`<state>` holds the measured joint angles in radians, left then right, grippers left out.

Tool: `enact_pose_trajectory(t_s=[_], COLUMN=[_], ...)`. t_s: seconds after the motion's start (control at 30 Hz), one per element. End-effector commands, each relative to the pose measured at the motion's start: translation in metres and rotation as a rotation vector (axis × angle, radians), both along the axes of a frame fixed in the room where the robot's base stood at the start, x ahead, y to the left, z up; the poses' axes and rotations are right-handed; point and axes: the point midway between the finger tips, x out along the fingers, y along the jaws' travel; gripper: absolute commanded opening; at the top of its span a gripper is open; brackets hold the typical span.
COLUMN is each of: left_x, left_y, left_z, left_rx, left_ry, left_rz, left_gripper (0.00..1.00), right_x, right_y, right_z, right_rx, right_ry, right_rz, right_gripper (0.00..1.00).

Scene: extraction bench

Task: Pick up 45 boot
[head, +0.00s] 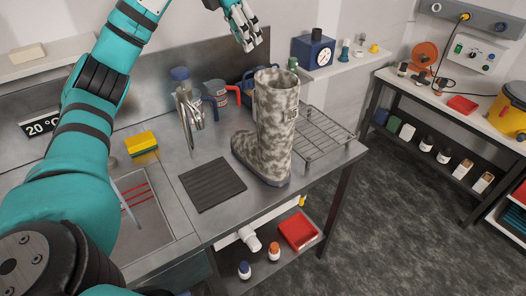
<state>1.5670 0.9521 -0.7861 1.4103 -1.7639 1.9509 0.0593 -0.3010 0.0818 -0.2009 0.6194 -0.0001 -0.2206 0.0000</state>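A tall boot (274,130) with a mottled grey-beige camouflage pattern stands upright on the metal bench, its toe to the left. A small pale label sits on its shaft; I cannot read it surely. My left gripper (249,38) hangs at the top of the head view, above and left of the boot's opening and apart from it. Its fingers point down with nothing visible in them. How far they are spread is unclear. My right gripper is not in view.
A black ribbed mat (212,184) lies left of the boot, and a wire rack (322,139) is at its right. A metal tap-like fixture (188,106), a red-handled mug (216,97) and a yellow sponge (141,141) stand further left. The floor (400,205) at right is clear.

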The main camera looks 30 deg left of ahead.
Motion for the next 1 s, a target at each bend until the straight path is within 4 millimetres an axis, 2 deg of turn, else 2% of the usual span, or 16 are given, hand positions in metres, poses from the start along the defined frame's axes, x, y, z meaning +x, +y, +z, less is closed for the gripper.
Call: enact_pose_trajectory(t_s=[0.1, 0.3, 0.57, 0.83, 1.0], left_x=[0.009, 0.022, 0.029, 0.044, 0.047], left_y=[-0.003, -0.007, -0.010, -0.015, -0.016], left_z=[-0.024, -0.055, -0.073, -0.110, -0.119], left_rx=[0.000, -0.001, -0.001, -0.002, -0.002], left_ry=[0.004, 0.001, -0.001, 0.000, -0.003], left_rz=[0.000, 0.000, -0.003, -0.003, -0.003], left_gripper=[0.32, 0.32, 0.32, 0.32, 0.32], right_x=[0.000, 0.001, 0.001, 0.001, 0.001], right_y=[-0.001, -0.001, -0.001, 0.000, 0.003], right_z=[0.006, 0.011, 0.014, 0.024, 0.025], right_rx=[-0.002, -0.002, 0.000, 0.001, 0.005], right_ry=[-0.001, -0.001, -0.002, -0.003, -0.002], right_rz=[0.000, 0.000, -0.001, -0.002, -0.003], right_gripper=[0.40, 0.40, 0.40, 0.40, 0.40])
